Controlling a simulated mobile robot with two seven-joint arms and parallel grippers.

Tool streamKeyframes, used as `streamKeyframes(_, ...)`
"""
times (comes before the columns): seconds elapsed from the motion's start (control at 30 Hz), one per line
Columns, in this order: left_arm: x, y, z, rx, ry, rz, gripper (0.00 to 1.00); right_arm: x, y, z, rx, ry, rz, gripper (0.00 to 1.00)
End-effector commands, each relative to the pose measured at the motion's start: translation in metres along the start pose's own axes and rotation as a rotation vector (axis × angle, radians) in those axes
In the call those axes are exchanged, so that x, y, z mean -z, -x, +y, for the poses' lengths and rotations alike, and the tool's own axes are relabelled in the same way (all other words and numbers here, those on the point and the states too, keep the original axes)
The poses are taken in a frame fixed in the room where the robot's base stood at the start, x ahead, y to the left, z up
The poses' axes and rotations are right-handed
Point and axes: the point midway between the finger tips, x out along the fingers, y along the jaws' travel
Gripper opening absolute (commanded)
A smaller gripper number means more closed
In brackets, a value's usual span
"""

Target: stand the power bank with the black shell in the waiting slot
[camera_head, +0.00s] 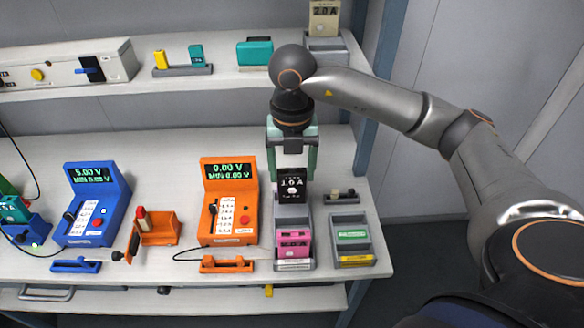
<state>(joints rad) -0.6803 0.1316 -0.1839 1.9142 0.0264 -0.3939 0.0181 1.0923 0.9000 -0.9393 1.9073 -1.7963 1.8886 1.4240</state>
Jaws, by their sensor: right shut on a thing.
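My right gripper (292,158) points down, shut on the black power bank (291,187), which carries a white "1.0A" marking. The power bank is upright, over the back part of a narrow grey rack (307,222). A pink power bank (293,240) stands in the front part of the same rack. I cannot tell whether the black power bank's lower end is inside a slot or just above it. My left gripper is out of view.
An orange meter (222,178) stands close left of the rack, and a blue meter (88,192) further left. A second grey rack (349,222) stands close right, with a small grey holder (341,196) behind it. A shelf (220,78) runs behind.

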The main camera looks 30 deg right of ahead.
Motion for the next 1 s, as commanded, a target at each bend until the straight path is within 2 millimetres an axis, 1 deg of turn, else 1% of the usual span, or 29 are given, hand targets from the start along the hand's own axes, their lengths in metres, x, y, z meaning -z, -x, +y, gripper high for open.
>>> streamKeyframes(0.03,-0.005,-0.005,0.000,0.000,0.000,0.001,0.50,0.000,-0.008,0.000,0.000,0.000,0.000,0.17)
streamKeyframes(0.3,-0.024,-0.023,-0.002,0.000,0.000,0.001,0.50,0.001,-0.039,0.000,0.000,0.000,0.000,0.17)
streamKeyframes(0.5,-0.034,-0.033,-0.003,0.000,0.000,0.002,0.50,0.001,-0.057,0.000,0.000,0.000,-0.001,0.17)
streamKeyframes(0.63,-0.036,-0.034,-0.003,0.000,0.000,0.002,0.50,0.001,-0.061,0.000,0.000,0.000,-0.001,0.17)
streamKeyframes(1.0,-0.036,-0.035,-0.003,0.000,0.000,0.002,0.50,0.001,-0.060,0.000,0.000,0.000,-0.001,0.17)
